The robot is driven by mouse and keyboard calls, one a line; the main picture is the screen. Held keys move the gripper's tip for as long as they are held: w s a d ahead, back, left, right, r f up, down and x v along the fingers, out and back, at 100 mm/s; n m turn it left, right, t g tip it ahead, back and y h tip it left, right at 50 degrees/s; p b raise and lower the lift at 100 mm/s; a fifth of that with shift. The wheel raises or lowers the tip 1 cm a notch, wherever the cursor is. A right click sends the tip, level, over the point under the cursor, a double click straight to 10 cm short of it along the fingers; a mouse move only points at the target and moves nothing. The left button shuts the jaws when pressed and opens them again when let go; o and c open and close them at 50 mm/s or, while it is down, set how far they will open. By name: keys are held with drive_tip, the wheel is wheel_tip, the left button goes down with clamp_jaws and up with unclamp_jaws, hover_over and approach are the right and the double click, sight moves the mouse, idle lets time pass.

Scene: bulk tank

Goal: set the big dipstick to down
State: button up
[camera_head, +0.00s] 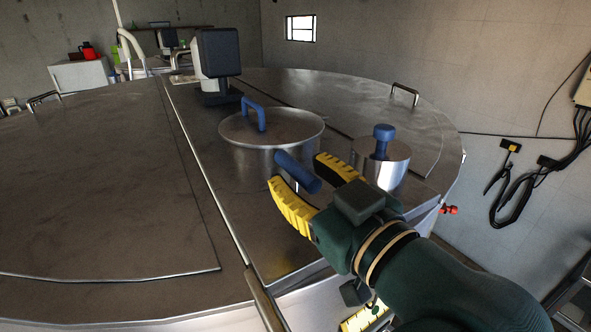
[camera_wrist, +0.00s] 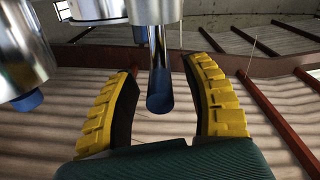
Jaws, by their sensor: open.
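A blue bar handle (camera_head: 300,174), seemingly the big dipstick's, stands in front of the large round lid in the head view. My gripper (camera_head: 296,169) is open, its two yellow fingers on either side of this handle. In the wrist view the blue handle (camera_wrist: 160,92) lies between the open fingers (camera_wrist: 159,68), with visible gaps on both sides. A smaller blue knob (camera_head: 384,133) stands upright on a metal cylinder (camera_head: 388,171) to the right.
The round steel lid (camera_head: 240,126) with a blue loop handle (camera_head: 255,108) is just behind my fingers. The grey and black motor unit (camera_head: 218,60) stands farther back. Hoses (camera_head: 510,195) hang on the right wall.

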drive_tip(key=v, duration=1)
drive_tip(key=s+r+m+t+h+p, duration=0.1)
drive_tip(key=m+t+h, duration=0.1)
drive_tip(key=m+h, duration=0.1)
drive_tip(key=s+r+m+t+h+p, duration=0.1)
drive_tip(key=m+t+h+p, duration=0.1)
drive_tip(key=m+h, duration=0.1)
drive_tip(key=s+r+m+t+h+p, duration=0.1)
drive_tip(key=r+m+t+h+p, duration=0.1)
drive_tip(key=h, duration=0.1)
drive_tip(key=shift+d+m+t+h, duration=0.3)
drive_tip(key=shift+m+h, duration=0.1)
